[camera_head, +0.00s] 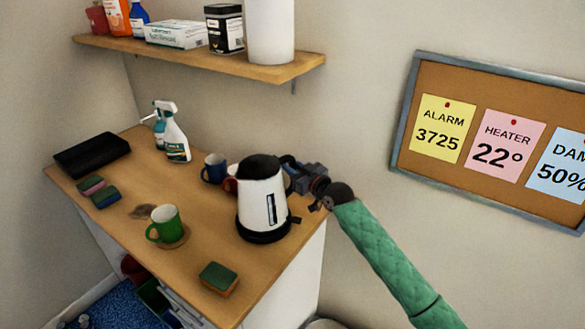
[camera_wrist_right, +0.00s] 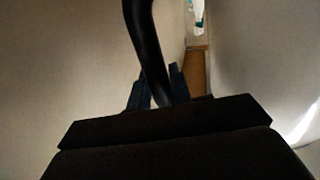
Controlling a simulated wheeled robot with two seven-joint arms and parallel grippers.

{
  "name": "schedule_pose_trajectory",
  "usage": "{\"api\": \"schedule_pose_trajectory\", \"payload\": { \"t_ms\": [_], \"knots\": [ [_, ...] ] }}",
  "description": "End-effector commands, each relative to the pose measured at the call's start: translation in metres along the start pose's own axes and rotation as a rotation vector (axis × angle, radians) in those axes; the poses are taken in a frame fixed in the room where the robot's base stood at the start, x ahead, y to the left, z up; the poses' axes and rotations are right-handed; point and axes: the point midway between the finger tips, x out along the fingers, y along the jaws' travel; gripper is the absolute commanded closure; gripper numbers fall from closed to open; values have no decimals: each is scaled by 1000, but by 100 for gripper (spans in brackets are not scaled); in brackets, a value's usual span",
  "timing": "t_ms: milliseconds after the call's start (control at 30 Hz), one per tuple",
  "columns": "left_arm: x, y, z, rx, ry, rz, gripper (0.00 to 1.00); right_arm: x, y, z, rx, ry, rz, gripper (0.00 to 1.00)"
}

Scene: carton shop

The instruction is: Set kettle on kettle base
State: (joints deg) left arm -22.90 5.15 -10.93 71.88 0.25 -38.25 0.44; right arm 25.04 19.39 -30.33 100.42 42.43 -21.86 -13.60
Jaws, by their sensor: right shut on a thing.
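The kettle (camera_head: 262,203), white with a black lid, stands upright near the right end of the wooden counter. My right gripper (camera_head: 297,177) is at its right side, shut on the black handle. In the right wrist view the dark handle (camera_wrist_right: 147,50) runs down between the blue fingertips (camera_wrist_right: 158,92). A round black band, seemingly the kettle base (camera_head: 263,237), shows right under the white body, with a small dark tab at its right. I cannot tell whether the kettle is fully seated on it. My left gripper is not in view.
A blue mug (camera_head: 214,168) and a partly hidden red mug (camera_head: 230,185) stand close behind the kettle. A green mug (camera_head: 166,223) on a coaster, sponges (camera_head: 218,278), a spray bottle (camera_head: 174,135) and a black tray (camera_head: 92,155) are also on the counter (camera_head: 205,238). A shelf (camera_head: 200,57) hangs above.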

Motion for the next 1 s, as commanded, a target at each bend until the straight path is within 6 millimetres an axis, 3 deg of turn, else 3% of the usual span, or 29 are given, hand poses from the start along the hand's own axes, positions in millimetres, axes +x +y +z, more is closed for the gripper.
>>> {"api": "schedule_pose_trajectory", "payload": {
  "t_ms": [1000],
  "knots": [
    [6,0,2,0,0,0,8,0,0,5,0,5,0,100]
  ]
}}
